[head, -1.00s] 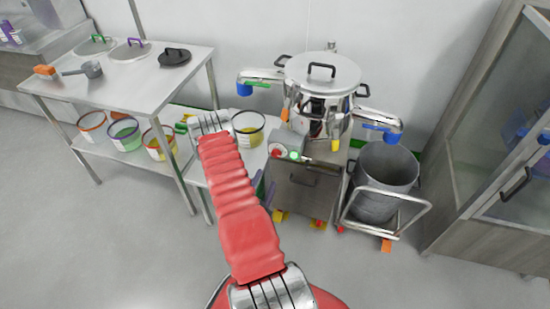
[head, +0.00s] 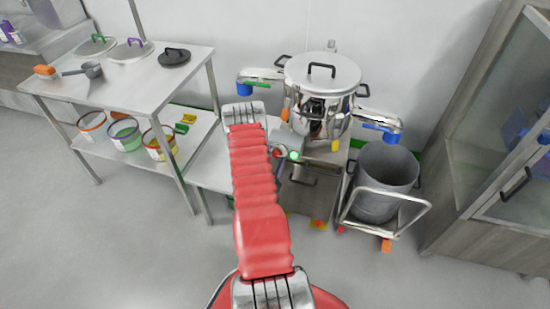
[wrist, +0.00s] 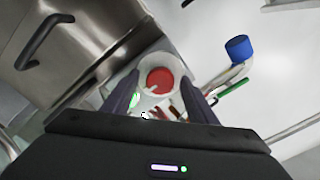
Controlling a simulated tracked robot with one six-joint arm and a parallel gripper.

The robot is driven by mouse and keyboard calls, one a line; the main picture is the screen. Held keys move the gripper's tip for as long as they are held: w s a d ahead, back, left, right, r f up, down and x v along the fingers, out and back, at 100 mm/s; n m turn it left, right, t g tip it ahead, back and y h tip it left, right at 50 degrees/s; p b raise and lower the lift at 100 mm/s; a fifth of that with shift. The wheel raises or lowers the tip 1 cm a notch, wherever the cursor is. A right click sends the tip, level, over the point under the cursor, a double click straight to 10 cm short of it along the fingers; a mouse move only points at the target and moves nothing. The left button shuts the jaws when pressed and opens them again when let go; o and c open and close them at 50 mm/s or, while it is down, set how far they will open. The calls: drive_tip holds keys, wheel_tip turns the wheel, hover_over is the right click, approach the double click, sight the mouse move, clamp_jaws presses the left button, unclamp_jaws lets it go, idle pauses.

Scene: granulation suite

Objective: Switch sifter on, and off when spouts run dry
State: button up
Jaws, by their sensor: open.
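The sifter (head: 320,95) is a shiny steel vessel with a lid, standing on a steel cabinet (head: 312,190). Its left spout (head: 262,75) and right spout (head: 372,116) have blue ends. A small control box (head: 287,140) on its front has a glowing green light (head: 294,156). In the wrist view a round red button (wrist: 160,80) on a pale round base faces me, with the green light (wrist: 134,101) at its lower left. My gripper (wrist: 160,94) is open, its dark fingers either side of the button. Contact is unclear. My arm hides the gripper in the head view. Flow from the spouts cannot be made out.
A grey bin (head: 385,185) on a wheeled frame stands below the right spout. A steel table (head: 130,75) at left holds lids and a scoop, with several tubs on its lower shelf. A glass-fronted cabinet (head: 505,165) is at right. The front floor is clear.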

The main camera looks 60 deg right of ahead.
drive_tip(key=shift+d, duration=0.15)
drive_tip(key=c, duration=1.1)
